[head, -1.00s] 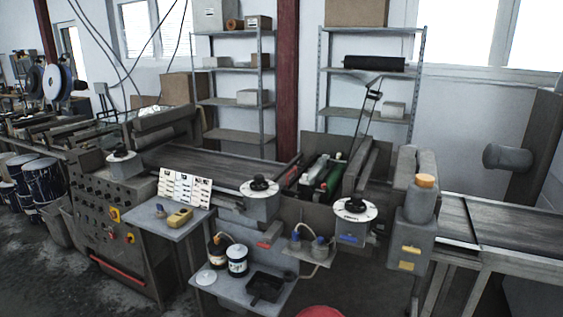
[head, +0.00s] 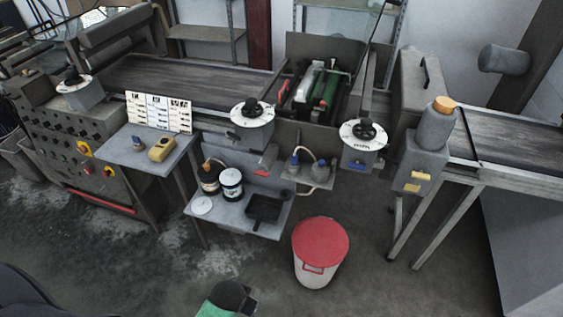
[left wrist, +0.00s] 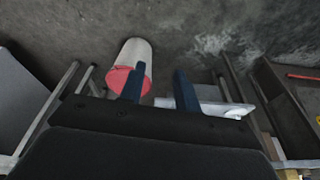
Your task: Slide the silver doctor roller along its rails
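The silver doctor roller (head: 308,86) lies in the open coating unit of the conveyor line in the head view, left of a green roller (head: 329,88). Its rails are too small to make out. In the left wrist view my left gripper (left wrist: 159,70) shows two dark blue fingers standing apart with nothing between them. It is well away from the roller, which is not in that view. My right gripper is in neither view.
A white bin with a red lid (head: 320,243) stands on the floor before the machine, also in the left wrist view (left wrist: 131,67). A low shelf (head: 225,215) with jars and a black tray juts out. Dial posts (head: 252,113) and (head: 364,135) flank the unit's front.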

